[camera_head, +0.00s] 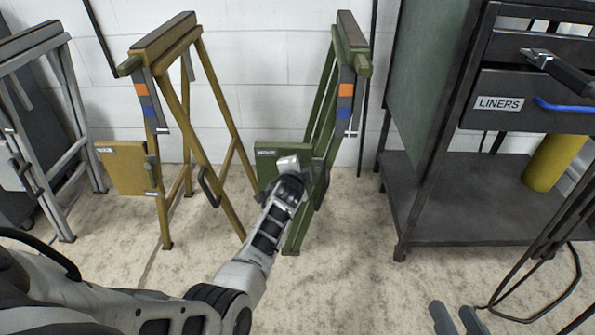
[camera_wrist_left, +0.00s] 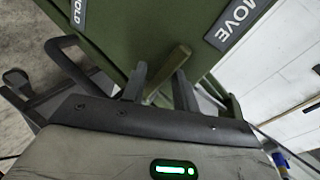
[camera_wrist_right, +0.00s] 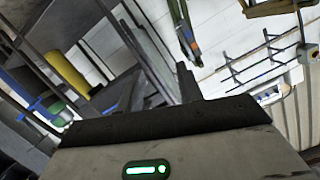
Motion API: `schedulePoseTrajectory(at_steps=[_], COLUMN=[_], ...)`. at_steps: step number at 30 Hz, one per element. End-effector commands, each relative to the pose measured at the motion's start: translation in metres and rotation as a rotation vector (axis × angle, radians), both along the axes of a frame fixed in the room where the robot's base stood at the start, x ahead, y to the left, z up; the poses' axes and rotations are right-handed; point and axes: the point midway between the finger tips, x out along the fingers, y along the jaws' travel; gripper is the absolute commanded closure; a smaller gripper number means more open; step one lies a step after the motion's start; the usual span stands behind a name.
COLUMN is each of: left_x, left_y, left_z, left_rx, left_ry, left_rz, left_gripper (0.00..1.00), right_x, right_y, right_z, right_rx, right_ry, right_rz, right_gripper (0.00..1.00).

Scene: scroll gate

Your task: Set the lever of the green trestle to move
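The green trestle (camera_head: 296,222) stands against the white wall, with a green plate (camera_head: 270,155) on its side. In the left wrist view the plate (camera_wrist_left: 135,30) carries a MOVE label (camera_wrist_left: 236,22) at upper right and a HOLD label (camera_wrist_left: 80,12) at upper left. An olive lever (camera_wrist_left: 178,58) slants between the fingers of my left gripper (camera_wrist_left: 160,85), which look apart. I cannot tell whether either finger touches it. In the head view my left gripper (camera_head: 288,163) hides part of the plate. My right gripper (camera_head: 456,318) is open and empty, low over the floor; its spread fingers also show in the right wrist view (camera_wrist_right: 162,90).
A yellow trestle (camera_head: 170,205) and a grey trestle (camera_head: 58,185) stand to the left. A dark cabinet (camera_head: 495,90) with a drawer labelled LINERS and a lower shelf (camera_head: 450,210) stands at the right. A black frame (camera_head: 560,235) rises at lower right. Carpet between is clear.

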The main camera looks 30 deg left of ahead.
Motion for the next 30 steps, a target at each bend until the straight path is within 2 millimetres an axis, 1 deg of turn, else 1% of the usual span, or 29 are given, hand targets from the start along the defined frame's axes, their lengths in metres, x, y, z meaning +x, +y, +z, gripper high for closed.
schedulePoseTrajectory(at_steps=[1,9,20,24,30], left_x=[-0.002,-0.003,-0.005,-0.012,-0.024], left_y=[-0.002,-0.004,-0.004,-0.007,-0.013], left_z=[-0.004,-0.009,-0.007,-0.002,0.003], left_rx=[-0.003,-0.007,-0.008,-0.006,-0.007], left_ry=[0.009,0.018,0.019,0.018,0.018], left_rz=[-0.001,-0.002,-0.002,-0.002,-0.002], left_gripper=[0.72,0.72,0.72,0.72,0.72], right_x=[0.0,0.0,0.0,0.001,0.001], right_y=[0.0,0.0,0.0,-0.002,-0.006], right_z=[0.0,-0.001,0.001,0.007,0.003], right_rx=[0.0,0.0,-0.002,-0.034,-0.105], right_ry=[0.0,0.0,-0.001,-0.005,0.006], right_rz=[0.0,0.0,0.0,-0.003,-0.009], right_gripper=[0.64,0.64,0.64,0.64,0.64])
